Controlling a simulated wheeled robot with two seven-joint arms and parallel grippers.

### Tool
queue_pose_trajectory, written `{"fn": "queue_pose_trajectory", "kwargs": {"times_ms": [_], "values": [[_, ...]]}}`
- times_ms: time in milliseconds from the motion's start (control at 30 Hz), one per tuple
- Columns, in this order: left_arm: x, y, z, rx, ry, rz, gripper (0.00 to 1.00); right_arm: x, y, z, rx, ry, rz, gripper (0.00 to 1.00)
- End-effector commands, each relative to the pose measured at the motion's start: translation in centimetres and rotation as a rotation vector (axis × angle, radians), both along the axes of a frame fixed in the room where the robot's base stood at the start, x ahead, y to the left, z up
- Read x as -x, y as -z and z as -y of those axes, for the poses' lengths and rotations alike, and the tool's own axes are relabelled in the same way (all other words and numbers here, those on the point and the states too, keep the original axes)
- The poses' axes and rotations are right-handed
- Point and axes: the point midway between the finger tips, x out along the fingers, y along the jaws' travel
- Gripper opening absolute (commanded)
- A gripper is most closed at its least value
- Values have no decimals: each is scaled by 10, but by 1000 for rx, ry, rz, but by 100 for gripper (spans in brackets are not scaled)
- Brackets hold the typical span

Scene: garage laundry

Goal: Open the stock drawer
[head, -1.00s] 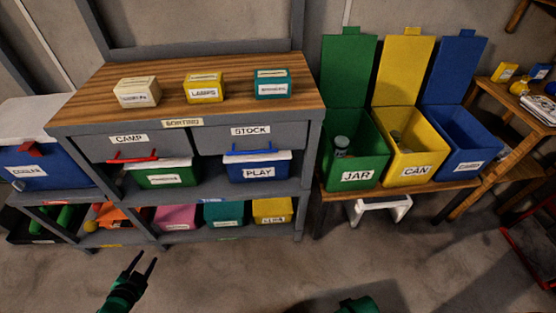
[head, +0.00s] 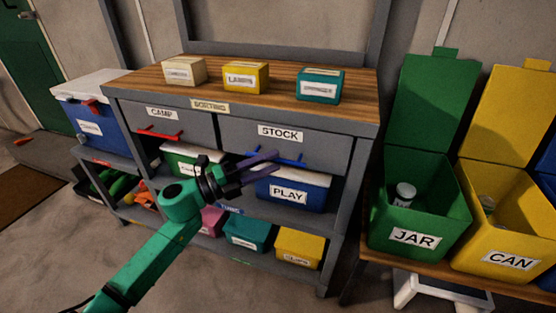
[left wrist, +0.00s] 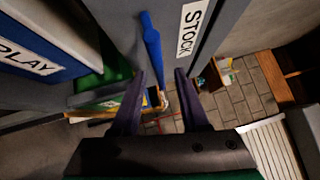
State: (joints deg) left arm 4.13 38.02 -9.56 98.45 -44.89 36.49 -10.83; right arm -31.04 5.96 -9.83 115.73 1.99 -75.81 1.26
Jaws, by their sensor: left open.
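The stock drawer (head: 325,150) is a grey front with a white STOCK label, flush with the shelf unit beside the camp drawer (head: 190,128). Its blue bar handle (head: 290,162) is partly covered by my gripper in the head view. In the left wrist view, the blue handle (left wrist: 151,45) runs down beyond and between the open fingertips (left wrist: 161,74), along the drawer front (left wrist: 170,35). I cannot tell whether the fingers touch it. My right gripper is out of view.
The blue PLAY box (head: 310,196) sits just below the drawer. Three small boxes, one labelled LAMPS (head: 245,78), stand on the wooden top (head: 210,94). The open green JAR bin (head: 415,225) stands to the right. Floor in front is clear.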

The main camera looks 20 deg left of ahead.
Motion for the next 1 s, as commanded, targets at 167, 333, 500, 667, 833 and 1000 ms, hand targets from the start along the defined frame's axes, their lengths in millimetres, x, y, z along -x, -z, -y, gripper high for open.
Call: {"fn": "queue_pose_trajectory", "kwargs": {"times_ms": [167, 333, 500, 667, 833, 1000], "values": [[-15, -3, 17, 2, -2, -2, 45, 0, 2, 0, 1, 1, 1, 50], [-17, -3, 19, 2, -2, -2, 45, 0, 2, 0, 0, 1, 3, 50], [-17, -3, 19, 2, -2, -2, 14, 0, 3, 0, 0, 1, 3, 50], [-16, -3, 18, 2, -2, -2, 0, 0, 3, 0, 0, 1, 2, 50], [-16, -2, 18, 2, -2, -2, 0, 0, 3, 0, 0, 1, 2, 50], [-16, -2, 18, 2, -2, -3, 0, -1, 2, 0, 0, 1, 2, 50]]}}
